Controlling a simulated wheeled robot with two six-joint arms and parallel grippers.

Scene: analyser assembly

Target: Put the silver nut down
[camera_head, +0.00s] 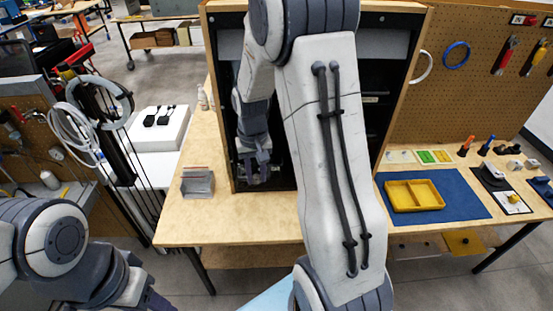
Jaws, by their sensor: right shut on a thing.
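My right gripper (258,172) points down in the lower left of the dark cabinet opening, just above the cabinet floor. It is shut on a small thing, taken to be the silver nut. The nut itself is too small and too covered by the fingers to make out. My right arm crosses the middle of the view and hides much of the opening. My left arm shows at the lower left, and its fingers are out of view.
The wooden cabinet frame (219,100) stands close around my right gripper. A grey metal bin (198,183) sits on the table to its left. A yellow two-part tray (439,189) lies on a blue mat (467,204) at right. The table's front left is clear.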

